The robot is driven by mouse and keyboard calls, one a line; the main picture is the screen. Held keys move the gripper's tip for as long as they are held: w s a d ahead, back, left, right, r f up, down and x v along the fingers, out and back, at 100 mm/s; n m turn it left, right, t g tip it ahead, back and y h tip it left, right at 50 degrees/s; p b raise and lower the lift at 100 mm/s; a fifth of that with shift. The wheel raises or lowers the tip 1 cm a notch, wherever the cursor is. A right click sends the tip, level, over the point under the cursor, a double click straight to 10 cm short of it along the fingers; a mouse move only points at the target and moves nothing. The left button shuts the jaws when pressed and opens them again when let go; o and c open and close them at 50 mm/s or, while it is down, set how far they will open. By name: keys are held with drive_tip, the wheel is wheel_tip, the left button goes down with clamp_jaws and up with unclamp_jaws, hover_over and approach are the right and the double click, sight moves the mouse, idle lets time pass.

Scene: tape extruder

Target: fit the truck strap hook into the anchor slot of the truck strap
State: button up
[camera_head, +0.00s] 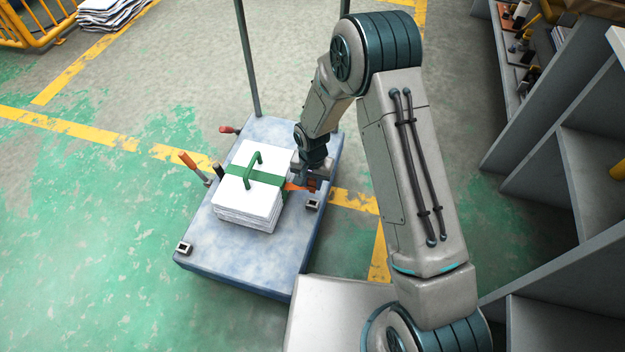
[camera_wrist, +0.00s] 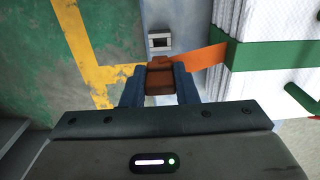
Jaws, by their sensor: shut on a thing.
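The hook (camera_wrist: 160,75), orange-brown, sits between the two fingers of my gripper (camera_wrist: 160,88), which is shut on it. An orange strap (camera_wrist: 200,67) runs from the hook to a green band around a stack of white sheets. In the head view my gripper (camera_head: 310,182) is at the right side of the stack, above the cart's right edge. The anchor slot (camera_wrist: 160,41), a small grey block with a dark opening, lies just beyond the hook in the wrist view, apart from it. It also shows in the head view (camera_head: 312,205).
The stack (camera_head: 245,200) with its green handle (camera_head: 252,168) sits on a blue-grey cart (camera_head: 205,248). A second small block (camera_head: 184,248) is at the cart's left front corner. An orange lever (camera_head: 190,163) stands at the left edge. Grey shelves (camera_head: 545,150) stand to the right.

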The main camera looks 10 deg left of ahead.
sight(312, 191)
drive_tip(key=shift+f+b, duration=1.9)
drive_tip(key=shift+f, duration=0.95)
drive_tip(key=shift+f+b, duration=1.25)
drive_tip(key=shift+f, duration=0.4)
drive_tip(key=o, duration=1)
wheel_tip(312, 191, up, 14)
drive_tip(key=p, duration=0.5)
drive_tip(key=shift+f+p, duration=0.1)
drive_tip(key=shift+p, duration=0.3)
